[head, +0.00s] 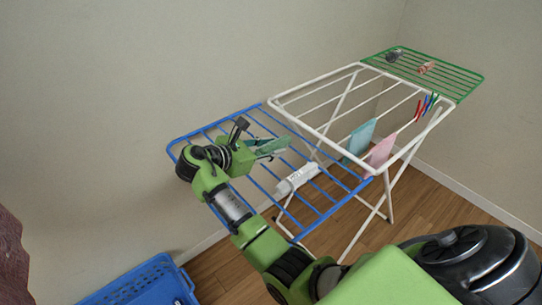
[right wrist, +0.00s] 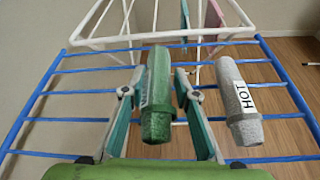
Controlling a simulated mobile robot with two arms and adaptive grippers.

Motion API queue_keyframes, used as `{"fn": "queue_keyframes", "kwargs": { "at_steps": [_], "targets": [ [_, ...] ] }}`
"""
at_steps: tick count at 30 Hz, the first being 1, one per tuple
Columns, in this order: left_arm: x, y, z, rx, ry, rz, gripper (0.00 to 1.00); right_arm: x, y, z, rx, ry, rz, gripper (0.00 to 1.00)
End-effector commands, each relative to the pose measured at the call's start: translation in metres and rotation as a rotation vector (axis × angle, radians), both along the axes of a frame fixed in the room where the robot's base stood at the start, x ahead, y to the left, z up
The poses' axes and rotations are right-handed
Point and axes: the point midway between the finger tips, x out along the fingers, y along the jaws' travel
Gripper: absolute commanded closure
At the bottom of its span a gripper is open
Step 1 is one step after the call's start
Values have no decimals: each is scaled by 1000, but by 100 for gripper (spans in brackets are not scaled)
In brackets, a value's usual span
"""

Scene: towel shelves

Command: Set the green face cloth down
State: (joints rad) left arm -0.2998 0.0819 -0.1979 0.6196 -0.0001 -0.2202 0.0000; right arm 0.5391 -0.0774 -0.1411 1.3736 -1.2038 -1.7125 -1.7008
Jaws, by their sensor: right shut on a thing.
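The green face cloth (right wrist: 159,90) is a rolled green cylinder with lettering on its side. It lies between the fingers of my right gripper (head: 262,147) in the right wrist view. The gripper is shut on it, above the blue wing (head: 333,207) of the drying rack. In the head view the cloth (head: 272,146) is small and partly covered by the fingers. I cannot tell whether it touches the bars. My left gripper is not in view.
A grey-white roll marked HOT (right wrist: 238,100) lies on the blue bars to the right of the green cloth. Teal (head: 360,138) and pink (head: 382,150) cloths hang from the white frame. A dark item (head: 393,55) and a pinkish item (head: 427,67) lie on the green wing.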

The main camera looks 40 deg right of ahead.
Motion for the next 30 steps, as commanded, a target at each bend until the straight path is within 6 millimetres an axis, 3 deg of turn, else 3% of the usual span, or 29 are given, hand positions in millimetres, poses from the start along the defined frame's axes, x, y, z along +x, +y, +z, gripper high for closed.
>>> {"fn": "queue_keyframes", "kwargs": {
  "at_steps": [6,16,17,18,19,30],
  "targets": [
    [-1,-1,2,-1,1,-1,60,-1,0,-28,0,3,0,94],
    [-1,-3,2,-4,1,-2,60,-1,0,-31,0,2,0,94],
    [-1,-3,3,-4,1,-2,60,-1,0,-32,1,3,0,70],
    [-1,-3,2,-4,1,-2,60,-1,0,-32,1,2,0,59],
    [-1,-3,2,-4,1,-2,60,-1,0,-32,1,2,0,55],
    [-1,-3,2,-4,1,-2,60,-1,0,-30,0,1,0,55]
  ]
}}
